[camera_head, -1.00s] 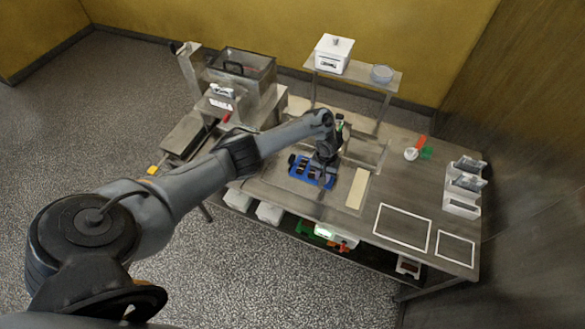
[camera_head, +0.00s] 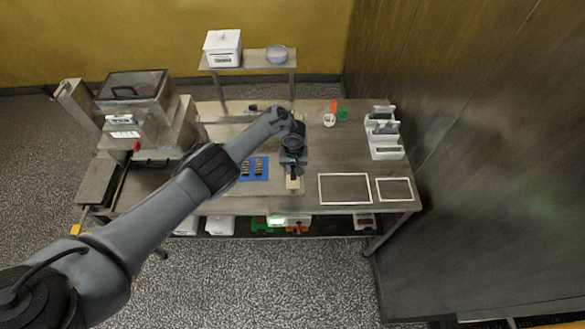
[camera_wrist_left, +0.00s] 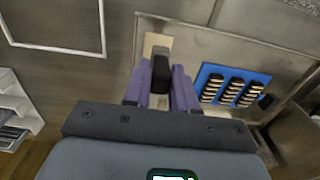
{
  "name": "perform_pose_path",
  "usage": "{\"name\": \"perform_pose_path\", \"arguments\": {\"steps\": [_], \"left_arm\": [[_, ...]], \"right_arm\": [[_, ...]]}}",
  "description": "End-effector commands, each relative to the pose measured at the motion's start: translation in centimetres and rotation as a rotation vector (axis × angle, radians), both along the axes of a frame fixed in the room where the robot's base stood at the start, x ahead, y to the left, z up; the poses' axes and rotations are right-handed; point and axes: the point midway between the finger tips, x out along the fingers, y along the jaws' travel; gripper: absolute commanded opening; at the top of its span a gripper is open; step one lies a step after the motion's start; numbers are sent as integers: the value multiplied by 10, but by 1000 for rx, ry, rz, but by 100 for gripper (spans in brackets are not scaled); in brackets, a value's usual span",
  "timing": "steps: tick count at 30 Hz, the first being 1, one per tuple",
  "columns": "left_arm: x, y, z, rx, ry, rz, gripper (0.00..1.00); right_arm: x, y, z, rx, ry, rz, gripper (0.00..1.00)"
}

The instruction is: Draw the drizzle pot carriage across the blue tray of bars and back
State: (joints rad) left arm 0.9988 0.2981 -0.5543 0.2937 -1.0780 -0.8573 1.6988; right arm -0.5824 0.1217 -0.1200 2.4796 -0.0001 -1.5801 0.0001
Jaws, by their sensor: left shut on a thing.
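My left gripper (camera_head: 293,172) is to the right of the blue tray (camera_head: 262,160), above a cream strip (camera_head: 294,189) on the bench. In the left wrist view the gripper's purple fingers (camera_wrist_left: 161,88) are shut on a dark grey block (camera_wrist_left: 161,68), which seems to be part of the drizzle pot carriage. The rest of the carriage and the pot are hidden or too small to tell. The blue tray also shows in the wrist view (camera_wrist_left: 203,71), apart from the fingers. It holds several dark bars (camera_wrist_left: 232,91) with pale stripes. My right gripper is out of view.
A machine with a lidded hopper (camera_head: 135,88) stands at the bench's left. White outlined areas (camera_head: 344,188) lie clear at front right. A white rack (camera_head: 384,135) and a small white cup (camera_head: 329,120) stand behind them. A raised shelf (camera_head: 249,60) is at the back.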

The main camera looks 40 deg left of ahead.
Motion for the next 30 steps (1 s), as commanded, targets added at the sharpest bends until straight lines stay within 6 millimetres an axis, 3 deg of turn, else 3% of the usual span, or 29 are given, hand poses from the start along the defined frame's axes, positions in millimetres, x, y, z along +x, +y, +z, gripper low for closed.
{"name": "perform_pose_path", "arguments": {"steps": [2, 3, 7, 19, 30], "left_arm": [[2, -3, -1, -4, -7, 2, 0], [2, -3, -1, -4, -7, 2, 29], [2, -2, -1, -4, -6, 2, 47], [1, -1, 7, -3, -5, 1, 47], [2, -1, 65, -2, -7, 0, 47]], "right_arm": [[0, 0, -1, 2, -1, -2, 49], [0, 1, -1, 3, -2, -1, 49], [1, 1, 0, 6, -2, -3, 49], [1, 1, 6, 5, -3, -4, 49], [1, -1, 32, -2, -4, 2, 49]]}}
